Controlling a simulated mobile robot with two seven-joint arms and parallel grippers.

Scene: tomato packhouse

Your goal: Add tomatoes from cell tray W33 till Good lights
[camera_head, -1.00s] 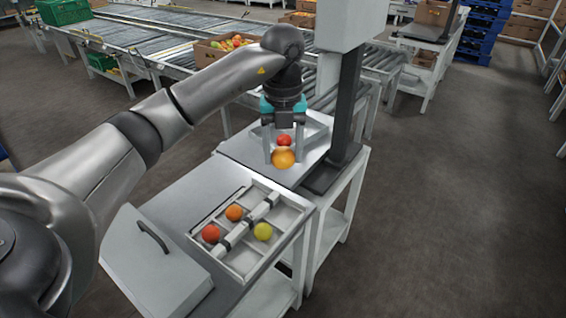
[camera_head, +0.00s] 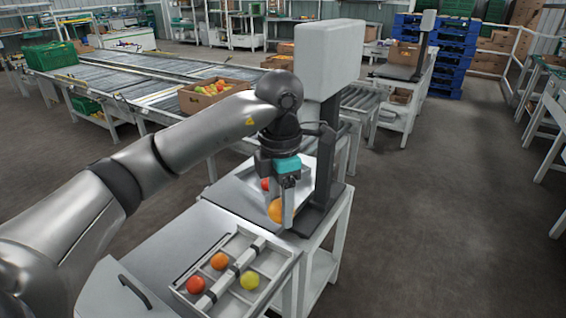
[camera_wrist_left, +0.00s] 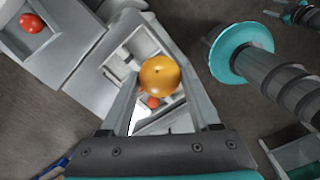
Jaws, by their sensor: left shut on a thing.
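My left gripper (camera_head: 280,212) is shut on an orange tomato (camera_head: 276,211), held low by the near side of the scale (camera_head: 232,190). The held tomato (camera_wrist_left: 159,75) also shows between the fingers in the left wrist view. The cell tray (camera_head: 262,297) on the near table holds a red tomato (camera_head: 195,285), an orange one (camera_head: 219,261) and a yellow-green one (camera_head: 249,280). No tray label or lit lamp is readable.
The scale's dark post (camera_head: 328,165) and pale head box (camera_head: 329,60) stand right beside the gripper. A grey lidded box (camera_head: 115,290) with a handle sits left of the tray. Conveyors and a carton of tomatoes (camera_head: 212,94) are behind. Open floor lies right.

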